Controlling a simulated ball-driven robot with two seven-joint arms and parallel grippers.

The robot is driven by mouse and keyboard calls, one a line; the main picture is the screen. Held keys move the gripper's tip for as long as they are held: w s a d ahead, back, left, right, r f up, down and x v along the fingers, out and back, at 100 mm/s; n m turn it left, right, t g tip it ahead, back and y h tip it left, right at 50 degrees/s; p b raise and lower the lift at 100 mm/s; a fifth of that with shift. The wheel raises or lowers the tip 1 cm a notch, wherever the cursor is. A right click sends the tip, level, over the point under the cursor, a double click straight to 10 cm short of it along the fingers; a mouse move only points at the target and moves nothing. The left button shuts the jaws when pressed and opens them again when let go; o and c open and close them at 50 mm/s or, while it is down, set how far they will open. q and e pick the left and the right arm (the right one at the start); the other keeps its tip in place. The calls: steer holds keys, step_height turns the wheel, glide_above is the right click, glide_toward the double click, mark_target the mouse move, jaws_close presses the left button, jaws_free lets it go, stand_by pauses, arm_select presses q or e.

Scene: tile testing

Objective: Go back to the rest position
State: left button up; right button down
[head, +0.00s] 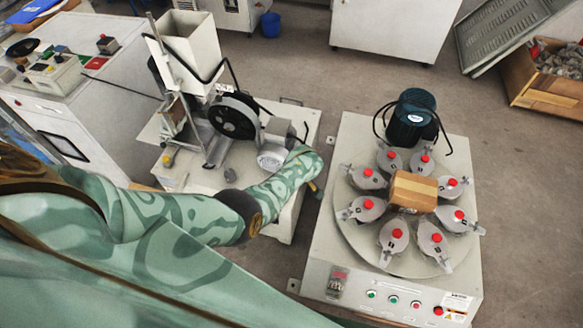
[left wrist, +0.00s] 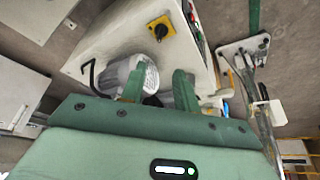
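My left arm comes in from the left in the head view and reaches over the right side of the abrasion machine (head: 215,180). Its far end bends down there, and the gripper is mostly hidden behind the arm. In the left wrist view my left gripper (left wrist: 160,72) has its two green fingers apart, with nothing held between them. A grey motor (left wrist: 133,70) shows behind the fingers, beside a white machine body. I cannot tell whether the fingers touch anything. My right gripper does not show in either view.
A white control bench (head: 110,120) is at left. An open carton (head: 545,98) lies at far right. Floor (head: 300,70) is free behind.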

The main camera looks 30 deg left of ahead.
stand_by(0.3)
arm_select(q)
steer(key=s+d+f+m+t+h, duration=0.3)
steer(key=s+d+f+m+h, duration=0.1)
steer(key=s+f+m, duration=0.95)
steer(key=s+a+f+m+g, duration=0.1)
steer(key=s+f+g, duration=0.1)
steer(key=s, duration=1.6)
steer(key=s+a+f+m+g, duration=0.1)
steer(key=s+f+g, duration=0.1)
steer(key=s, duration=1.6)
steer(key=shift+s+a+f+g, duration=0.15)
steer(key=shift+a+f+g, duration=0.1)
steer(key=shift+f+g, duration=0.15)
steer(key=shift+m, duration=0.25)
